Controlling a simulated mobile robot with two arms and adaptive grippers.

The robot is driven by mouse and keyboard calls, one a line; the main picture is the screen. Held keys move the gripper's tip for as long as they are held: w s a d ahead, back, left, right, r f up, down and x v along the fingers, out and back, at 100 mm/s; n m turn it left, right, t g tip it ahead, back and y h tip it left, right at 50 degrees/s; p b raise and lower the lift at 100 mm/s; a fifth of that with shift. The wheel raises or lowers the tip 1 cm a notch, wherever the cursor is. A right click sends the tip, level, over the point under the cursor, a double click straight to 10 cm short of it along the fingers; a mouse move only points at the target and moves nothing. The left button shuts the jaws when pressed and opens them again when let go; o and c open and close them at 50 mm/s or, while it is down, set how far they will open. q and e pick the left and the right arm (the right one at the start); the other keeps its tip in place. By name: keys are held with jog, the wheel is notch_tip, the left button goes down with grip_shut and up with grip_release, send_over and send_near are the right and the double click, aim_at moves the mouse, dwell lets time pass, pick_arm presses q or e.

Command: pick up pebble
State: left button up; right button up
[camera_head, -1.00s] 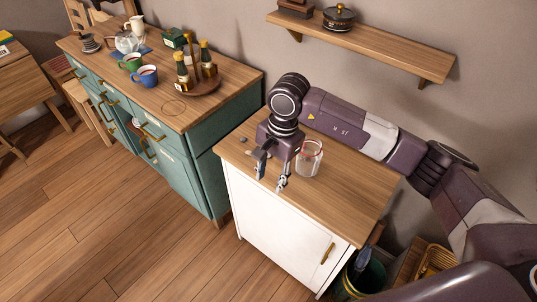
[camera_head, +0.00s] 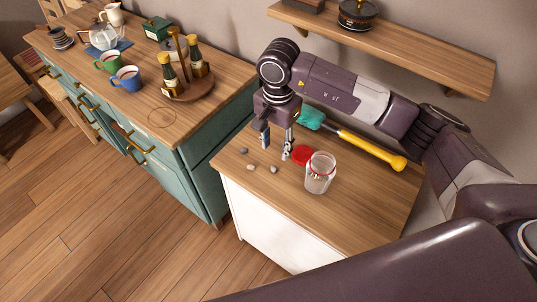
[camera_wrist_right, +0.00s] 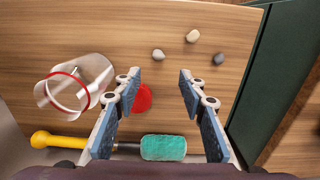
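Three small pebbles lie apart on the wooden top of the white cabinet: a dark grey one (camera_head: 245,151), a pale beige one (camera_head: 250,167) and a grey one (camera_head: 274,170). The right wrist view also shows the dark one (camera_wrist_right: 218,58), the beige one (camera_wrist_right: 192,35) and the grey one (camera_wrist_right: 158,55). My right gripper (camera_head: 275,149) is open above the cabinet top, near the pebbles. In the right wrist view the gap between its fingertips (camera_wrist_right: 159,76) is empty, and the pebbles lie beyond the tips. My left gripper is not in view.
A yellow-handled tool (camera_head: 365,147) with a teal head lies behind. A teal sideboard (camera_head: 195,160) stands left; a wall shelf (camera_head: 400,45) is above.

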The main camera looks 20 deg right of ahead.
aim_at(274, 166)
jog(key=shift+f, duration=0.45)
jog(key=f, duration=0.1)
jog(key=s+f+p, duration=0.1)
jog(key=f+p, duration=0.1)
jog(key=shift+s+a+f, duration=0.1)
jog(key=shift+s+a, duration=0.1)
jog(key=shift+a, duration=0.15)
jog(key=f, duration=0.1)
jog(key=f+p, duration=0.1)
jog(key=shift+w+f, duration=0.25)
jog(key=shift+f, duration=0.35)
jog(key=c, duration=0.8)
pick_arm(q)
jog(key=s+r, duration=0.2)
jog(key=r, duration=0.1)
pick_arm(e)
jog(key=shift+c, duration=0.2)
